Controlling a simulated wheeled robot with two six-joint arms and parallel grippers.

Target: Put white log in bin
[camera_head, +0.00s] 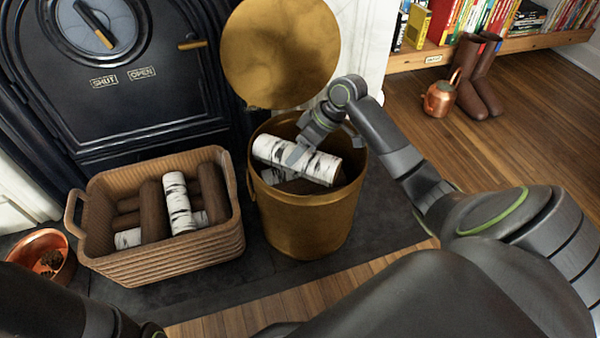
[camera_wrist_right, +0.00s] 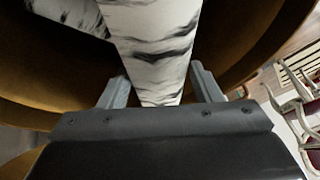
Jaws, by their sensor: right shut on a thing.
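A white birch log (camera_head: 297,160) lies across the mouth of the brass bin (camera_head: 302,222), with its lid (camera_head: 281,50) standing open behind. My right gripper (camera_head: 296,158) is shut on this log, and in the right wrist view the log (camera_wrist_right: 152,50) sits between the two fingers (camera_wrist_right: 158,88). Another white log (camera_wrist_right: 68,12) shows inside the bin, under the held one. The wicker basket (camera_head: 160,266) at left holds brown logs and white logs (camera_head: 178,202). My left arm shows at the bottom left, but its gripper is not seen.
A black stove (camera_head: 125,110) stands behind the basket. A copper bowl (camera_head: 42,250) is at far left. A copper kettle (camera_head: 440,97), brown boots (camera_head: 474,80) and a bookshelf (camera_head: 520,42) are at the upper right. The wooden floor between is clear.

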